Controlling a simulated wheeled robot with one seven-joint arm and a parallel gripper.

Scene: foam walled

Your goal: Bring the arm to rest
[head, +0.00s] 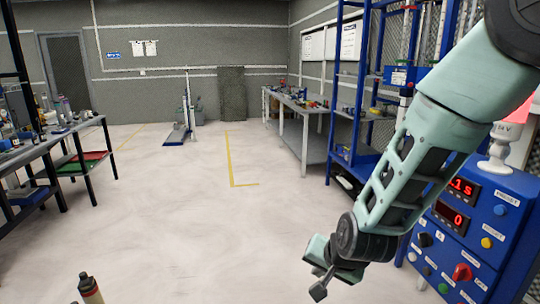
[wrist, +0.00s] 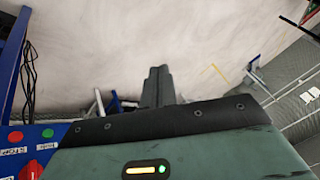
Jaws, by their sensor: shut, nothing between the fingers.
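My arm (head: 425,155) reaches down from the upper right of the head view, in front of a blue control panel. My gripper (head: 319,290) is at its lower end, in the air above the pale floor (head: 210,225). In the wrist view my gripper (wrist: 158,70) has its two dark fingers together with nothing between them. The fingers point out over bare floor. No object is in its grasp.
The blue control panel (head: 509,222) with red displays and knobs stands close on the right. A blue rack (head: 346,95) and a long workbench (head: 312,112) stand behind it. Another bench (head: 50,143) is on the left. A bottle (head: 89,290) shows at lower left. The middle floor is clear.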

